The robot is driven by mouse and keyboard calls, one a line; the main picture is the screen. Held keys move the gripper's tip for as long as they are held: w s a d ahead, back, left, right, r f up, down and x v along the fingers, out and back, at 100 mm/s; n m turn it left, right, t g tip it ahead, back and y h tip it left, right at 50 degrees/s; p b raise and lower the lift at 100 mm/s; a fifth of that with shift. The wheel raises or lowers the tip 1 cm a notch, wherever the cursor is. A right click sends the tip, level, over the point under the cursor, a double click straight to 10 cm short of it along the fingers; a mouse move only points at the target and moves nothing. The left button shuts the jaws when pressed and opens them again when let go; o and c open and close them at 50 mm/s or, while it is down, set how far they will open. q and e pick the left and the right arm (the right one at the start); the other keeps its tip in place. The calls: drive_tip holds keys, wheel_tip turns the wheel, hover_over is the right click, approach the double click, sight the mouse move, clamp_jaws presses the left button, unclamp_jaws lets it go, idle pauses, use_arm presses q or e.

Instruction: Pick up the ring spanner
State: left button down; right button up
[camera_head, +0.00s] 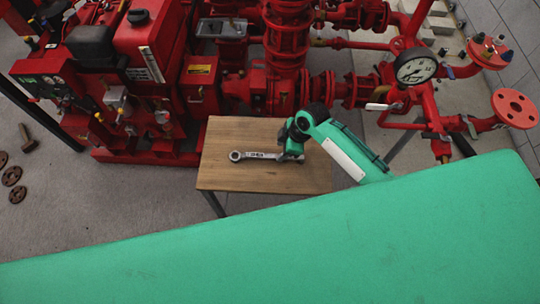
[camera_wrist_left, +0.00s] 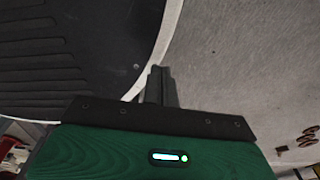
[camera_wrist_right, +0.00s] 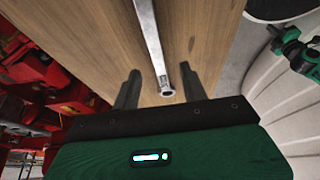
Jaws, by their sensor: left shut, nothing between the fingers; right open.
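The ring spanner (camera_head: 258,155) is a grey metal spanner lying on a small wooden table (camera_head: 235,180), with a ring end at the left in the head view. My right gripper (camera_head: 290,152) is over its right end and hides part of it. In the right wrist view the spanner (camera_wrist_right: 150,40) runs lengthwise, its near end between the two spread, open fingers of the right gripper (camera_wrist_right: 160,82); neither finger visibly touches it. My left gripper (camera_wrist_left: 160,85) is shut and empty, away from the table; the head view does not show its fingers.
The red pumpset (camera_head: 290,40) stands close behind the table, with pipes, a pressure gauge (camera_head: 416,70) and a flange (camera_head: 515,108) at the right. Several rusty discs (camera_head: 11,175) lie on the floor at the left. The tabletop is otherwise clear.

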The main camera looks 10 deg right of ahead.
sight(275, 155)
drive_tip(key=shift+x, duration=2.55)
drive_tip(key=shift+w+d, duration=0.15)
clamp_jaws()
